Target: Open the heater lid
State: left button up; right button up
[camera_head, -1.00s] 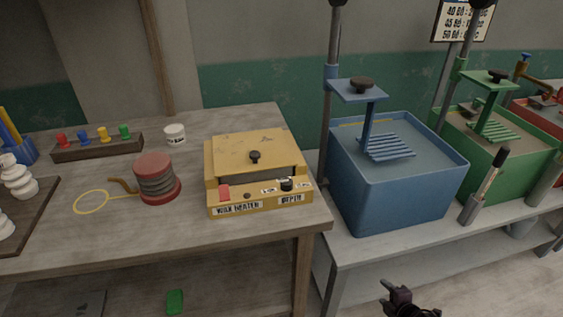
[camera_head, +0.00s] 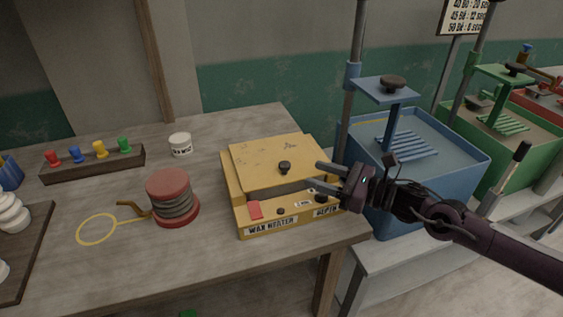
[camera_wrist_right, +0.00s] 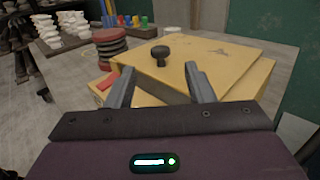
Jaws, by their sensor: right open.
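The yellow wax heater (camera_head: 270,222) sits on the wooden table near its right edge. Its lid (camera_head: 262,152) is closed and carries a black knob (camera_head: 285,167), which also shows in the right wrist view (camera_wrist_right: 160,53). My right gripper (camera_head: 318,178) is open and empty, to the right of the knob and over the heater's right side. In the right wrist view the knob is ahead of the fingertips (camera_wrist_right: 158,68), apart from them, and lines up with the gap between them. My left gripper is not in view.
A red spool (camera_head: 172,197) with a yellow wire loop stands left of the heater. A white jar (camera_head: 180,144) and a rack of coloured pegs (camera_head: 95,163) are behind it. A blue tank (camera_head: 450,165) stands close on the right, partly behind my right arm.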

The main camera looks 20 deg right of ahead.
aim_at(294, 176)
jog(key=shift+w+a+r, duration=0.25)
jog(key=shift+w+a, duration=0.15)
jog(key=shift+w, duration=0.05)
jog(key=shift+p+x, duration=0.3)
jog(key=shift+x, duration=0.5)
jog(key=x, duration=0.2)
jog(key=shift+w+a+p, duration=0.25)
jog(key=shift+p, duration=0.05)
jog(key=shift+w+a+f, duration=0.1)
jog(key=shift+w+a, duration=0.3)
jog(key=shift+a, duration=0.1)
jog(key=shift+w+a+f, duration=0.15)
jog(key=c, duration=0.5)
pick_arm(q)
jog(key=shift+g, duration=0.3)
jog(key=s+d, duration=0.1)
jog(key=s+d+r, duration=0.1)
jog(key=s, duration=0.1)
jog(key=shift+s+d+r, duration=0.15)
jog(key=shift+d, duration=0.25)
pick_arm(e)
grip_shut()
